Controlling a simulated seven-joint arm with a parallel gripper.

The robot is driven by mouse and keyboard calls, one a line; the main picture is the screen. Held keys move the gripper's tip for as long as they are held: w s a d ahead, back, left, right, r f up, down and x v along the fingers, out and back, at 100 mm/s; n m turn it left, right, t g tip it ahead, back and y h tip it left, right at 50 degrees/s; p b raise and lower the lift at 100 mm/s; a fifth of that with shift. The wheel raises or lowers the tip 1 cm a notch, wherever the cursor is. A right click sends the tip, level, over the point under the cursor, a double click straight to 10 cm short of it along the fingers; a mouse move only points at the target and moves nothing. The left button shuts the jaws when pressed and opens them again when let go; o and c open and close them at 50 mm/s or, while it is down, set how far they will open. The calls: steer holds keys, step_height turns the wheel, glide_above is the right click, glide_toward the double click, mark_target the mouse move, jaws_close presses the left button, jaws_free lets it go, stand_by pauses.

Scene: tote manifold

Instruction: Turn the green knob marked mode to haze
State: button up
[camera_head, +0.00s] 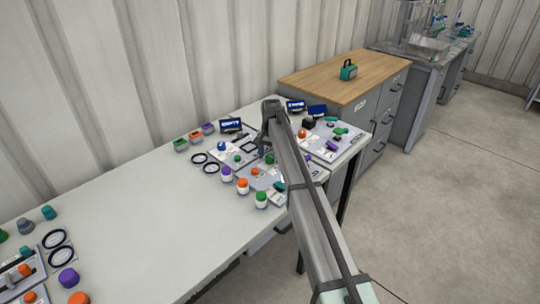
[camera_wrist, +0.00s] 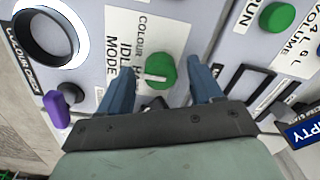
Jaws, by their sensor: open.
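The green knob (camera_wrist: 160,70) shows in the wrist view on a white label plate (camera_wrist: 150,35) with the words COLOUR, IDLE and MODE. A pale pointer line crosses the knob's face, running roughly left to right in the picture. My gripper (camera_wrist: 160,66) is open, with one blue finger on each side of the knob. I cannot tell whether either finger touches it. In the head view my gripper (camera_head: 265,142) is over the panels on the table, too small to show the knob clearly.
In the wrist view a black ring (camera_wrist: 45,38), a purple knob (camera_wrist: 57,108) and another green knob (camera_wrist: 277,17) are nearby. Dark slots lie to the right. The head view shows the white table (camera_head: 130,210) with bare space left of the panels and several coloured-topped jars in front.

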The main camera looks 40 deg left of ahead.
steer(key=shift+c, duration=0.5)
steer(key=c, duration=1)
steer(key=shift+o, duration=0.2)
steer(key=n, duration=0.4)
steer(key=shift+w+n, duration=0.1)
steer(key=shift+n, duration=2.1)
steer(key=o, duration=1.1)
steer(key=shift+c, duration=0.2)
